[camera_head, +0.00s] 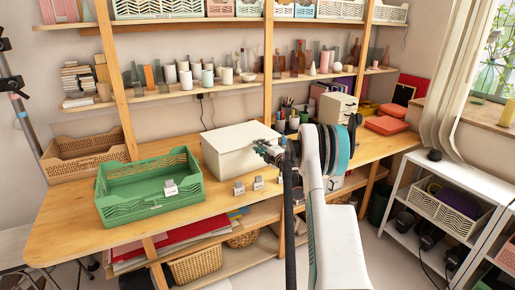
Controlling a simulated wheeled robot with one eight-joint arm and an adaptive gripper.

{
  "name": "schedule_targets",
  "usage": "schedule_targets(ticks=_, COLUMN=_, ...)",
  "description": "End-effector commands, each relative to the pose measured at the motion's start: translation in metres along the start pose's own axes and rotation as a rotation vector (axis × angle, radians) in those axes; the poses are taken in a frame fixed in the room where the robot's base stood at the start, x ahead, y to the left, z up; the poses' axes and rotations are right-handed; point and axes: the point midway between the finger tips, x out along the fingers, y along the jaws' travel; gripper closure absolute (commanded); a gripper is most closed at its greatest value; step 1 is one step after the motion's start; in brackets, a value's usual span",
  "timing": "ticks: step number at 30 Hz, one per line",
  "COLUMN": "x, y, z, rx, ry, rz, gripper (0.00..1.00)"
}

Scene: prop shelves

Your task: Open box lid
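A white box (229,161) stands on the wooden table, left of my arm. Its flat white lid (240,136) lies on top and looks closed. My gripper (262,148) is at the right end of the box, close to the lid's right edge. I cannot tell whether it touches the box. The fingers are small and dark here, and their opening cannot be made out. My arm covers the area just right of the box.
A green crate (150,207) stands left of the box, with a tan crate (84,153) behind it. Small grey blocks (239,188) lie in front of the box. A wooden shelf post (268,60) rises behind. Bare tabletop (70,215) shows at the left.

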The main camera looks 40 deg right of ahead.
Motion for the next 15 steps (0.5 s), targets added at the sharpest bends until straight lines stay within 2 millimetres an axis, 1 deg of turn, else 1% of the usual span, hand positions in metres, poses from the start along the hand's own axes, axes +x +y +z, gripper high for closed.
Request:
schedule_targets(ticks=1, x=0.007, y=-0.002, z=0.0, rx=0.0, ry=0.001, rz=0.0, gripper=0.8)
schedule_targets(ticks=6, x=0.021, y=-0.001, z=0.001, rx=0.0, ry=-0.001, rz=0.0, gripper=0.8)
schedule_targets(ticks=15, x=0.024, y=0.001, z=0.001, rx=0.0, ry=-0.001, rz=0.0, gripper=0.8)
